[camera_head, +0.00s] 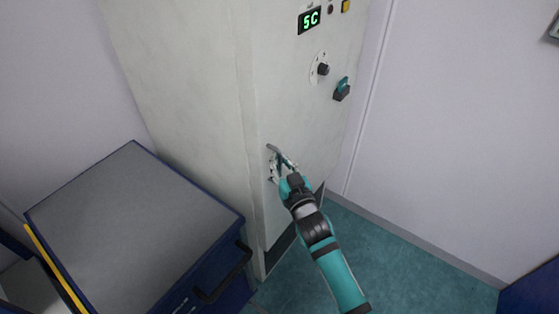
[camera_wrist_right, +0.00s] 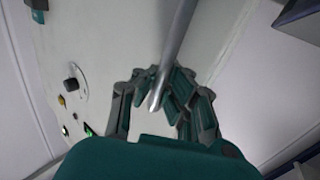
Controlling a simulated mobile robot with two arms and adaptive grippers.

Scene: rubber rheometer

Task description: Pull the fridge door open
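The fridge is a tall off-white cabinet (camera_head: 207,75) with a green "5C" display, and its door looks shut. A slim metal handle (camera_head: 272,148) sits on its front, and in the right wrist view it is a grey bar (camera_wrist_right: 177,40) whose end reaches between my fingers. My right gripper (camera_head: 281,170) is at the handle, fingers spread to either side of it; it also shows in the right wrist view (camera_wrist_right: 161,78). It looks open, with a gap between the fingers; I cannot tell whether either touches the bar. My left gripper is out of view.
A black knob (camera_head: 323,69) and a teal-and-black switch (camera_head: 342,89) are higher on the front. A blue cabinet with a grey top (camera_head: 135,225) and black handle stands close on the left. Teal floor (camera_head: 375,265) is clear to the right, below a white wall.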

